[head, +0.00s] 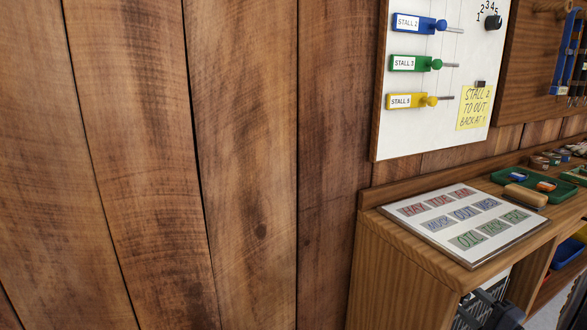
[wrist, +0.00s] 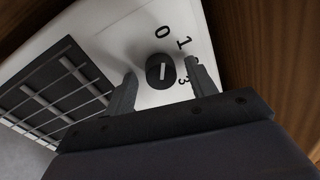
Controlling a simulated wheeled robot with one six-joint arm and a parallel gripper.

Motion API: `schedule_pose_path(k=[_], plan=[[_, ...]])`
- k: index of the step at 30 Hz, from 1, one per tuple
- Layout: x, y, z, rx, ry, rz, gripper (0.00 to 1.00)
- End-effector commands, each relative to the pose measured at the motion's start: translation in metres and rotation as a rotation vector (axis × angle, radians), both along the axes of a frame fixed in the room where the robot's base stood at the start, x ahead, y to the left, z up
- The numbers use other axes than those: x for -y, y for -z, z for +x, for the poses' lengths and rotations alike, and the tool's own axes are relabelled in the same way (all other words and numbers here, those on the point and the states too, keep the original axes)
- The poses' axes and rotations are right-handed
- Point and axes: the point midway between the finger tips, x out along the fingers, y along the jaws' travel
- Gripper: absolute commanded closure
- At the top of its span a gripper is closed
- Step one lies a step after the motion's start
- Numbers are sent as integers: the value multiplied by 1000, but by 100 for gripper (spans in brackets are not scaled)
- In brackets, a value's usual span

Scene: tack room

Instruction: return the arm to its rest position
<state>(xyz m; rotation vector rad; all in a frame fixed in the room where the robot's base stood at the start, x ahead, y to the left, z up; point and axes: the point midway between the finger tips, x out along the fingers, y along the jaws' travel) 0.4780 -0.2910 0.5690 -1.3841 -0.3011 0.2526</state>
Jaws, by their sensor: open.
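My gripper (wrist: 160,67) is open in the wrist view, its two grey fingers spread apart. A dark round dial knob (wrist: 161,73) with a white mark shows between the fingertips. The knob sits on a white panel (wrist: 118,42) with the digits 0, 1 and 3 readable around it. I cannot tell whether the fingers touch the knob, but a light gap shows on each side. In the head view a dark shape (head: 496,309) under the bench, probably part of my arm, is cut off by the lower edge.
A dark slatted grille (wrist: 55,95) lies left of the knob. Wooden boards (wrist: 240,40) stand at right. In the head view a wooden bench (head: 400,257) carries a label board (head: 415,210) and a green tray (head: 553,195). A whiteboard (head: 420,115) hangs above. Bare plank wall fills the left.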

Motion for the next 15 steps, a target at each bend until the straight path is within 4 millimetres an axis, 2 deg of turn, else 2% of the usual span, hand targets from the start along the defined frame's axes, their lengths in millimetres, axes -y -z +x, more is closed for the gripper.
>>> schedule_pose_path(k=[2, 15], plan=[[0, -5, 0, -31, 0, 74, 47], [-1, -6, 0, -154, 0, 370, 47]])
